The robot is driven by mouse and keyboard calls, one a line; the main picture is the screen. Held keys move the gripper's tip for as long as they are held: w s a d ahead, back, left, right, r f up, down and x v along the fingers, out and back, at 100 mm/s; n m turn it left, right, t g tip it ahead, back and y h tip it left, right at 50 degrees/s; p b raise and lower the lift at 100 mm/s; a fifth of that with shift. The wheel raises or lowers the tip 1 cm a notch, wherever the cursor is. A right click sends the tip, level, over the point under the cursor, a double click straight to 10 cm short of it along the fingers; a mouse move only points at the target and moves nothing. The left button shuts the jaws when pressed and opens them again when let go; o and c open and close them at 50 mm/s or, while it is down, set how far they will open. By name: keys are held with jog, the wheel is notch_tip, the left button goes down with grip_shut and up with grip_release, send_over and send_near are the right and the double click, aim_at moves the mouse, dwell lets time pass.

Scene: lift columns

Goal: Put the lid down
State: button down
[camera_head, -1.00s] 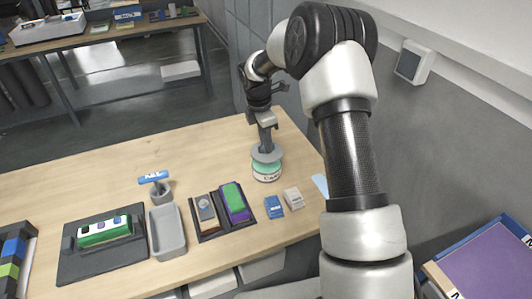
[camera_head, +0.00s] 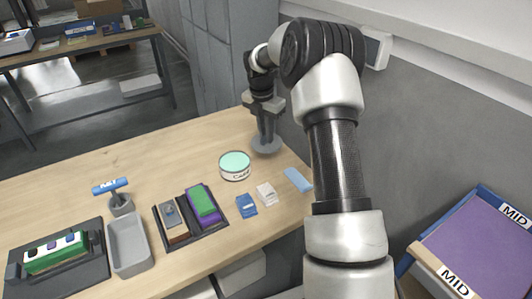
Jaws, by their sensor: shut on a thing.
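The lid (camera_head: 266,148) is a round grey disc with an upright grip. My gripper (camera_head: 267,135) is shut on that grip, pointing down from above. The lid is level, at the back right of the table and to the right of the canister. I cannot tell whether it touches the tabletop. The canister (camera_head: 235,173) is white with dark lettering and a mint-green top, and stands uncovered on the table, apart from the lid.
A blue box (camera_head: 246,205), a white box (camera_head: 266,194) and a light blue item (camera_head: 298,179) lie in front of the lid. A dark tray (camera_head: 176,238) and a grey bin (camera_head: 128,248) stand further left. The back left of the table (camera_head: 130,165) is clear.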

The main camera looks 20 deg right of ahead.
jog(key=shift+f, duration=3.1)
jog(key=shift+f, duration=0.1)
jog(key=shift+f, duration=0.1)
jog(key=c, duration=1.8)
grip_release()
jog(key=shift+o, duration=0.2)
